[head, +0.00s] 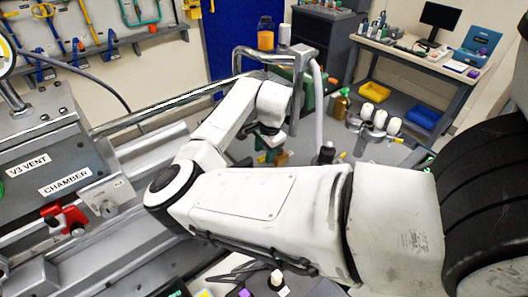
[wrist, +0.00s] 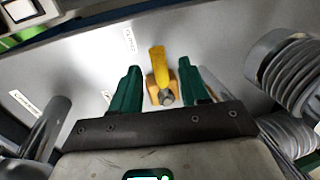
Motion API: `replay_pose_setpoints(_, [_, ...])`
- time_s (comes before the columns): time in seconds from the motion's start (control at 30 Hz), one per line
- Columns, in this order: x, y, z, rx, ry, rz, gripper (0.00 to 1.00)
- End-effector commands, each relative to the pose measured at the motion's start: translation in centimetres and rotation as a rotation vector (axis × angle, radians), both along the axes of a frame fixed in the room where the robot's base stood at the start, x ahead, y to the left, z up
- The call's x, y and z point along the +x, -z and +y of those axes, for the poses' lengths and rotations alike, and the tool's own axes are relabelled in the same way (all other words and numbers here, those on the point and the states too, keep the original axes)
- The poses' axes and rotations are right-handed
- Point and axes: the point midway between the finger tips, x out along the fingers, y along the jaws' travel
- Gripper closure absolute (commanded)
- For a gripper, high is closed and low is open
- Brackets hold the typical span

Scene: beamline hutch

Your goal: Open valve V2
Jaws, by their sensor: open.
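A yellow valve lever (wrist: 158,66) on an orange-brown body with a metal nut shows in the wrist view, on a grey panel. I cannot read a label that confirms it as V2. My gripper (wrist: 162,88) has two green fingers standing apart, one on each side of the lever. There are visible gaps between the fingers and the lever, and nothing is gripped. The lever points away from the gripper, nearly in line with the fingers.
Ribbed metal hoses (wrist: 290,75) flank the valve at right, and a metal post (wrist: 50,125) stands at left. In the head view, a grey box (head: 50,160) labelled V3 VENT and CHAMBER carries a red valve handle (head: 65,220). A grey hose (head: 318,100) rises beyond my arm.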

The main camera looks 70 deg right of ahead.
Motion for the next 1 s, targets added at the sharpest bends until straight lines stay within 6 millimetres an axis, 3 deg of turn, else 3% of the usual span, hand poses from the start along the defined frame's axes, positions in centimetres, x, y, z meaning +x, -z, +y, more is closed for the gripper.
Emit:
replay_pose_setpoints(0.2, [0.2, 1.5, -0.1, 0.001, 0.001, 0.001, 0.55])
replay_pose_setpoints(0.5, [0.3, 1.7, -0.2, 0.0, 0.001, 0.0, 0.56])
replay_pose_setpoints(1.0, [0.3, 1.6, -0.2, 0.0, 0.001, 0.0, 1.0])
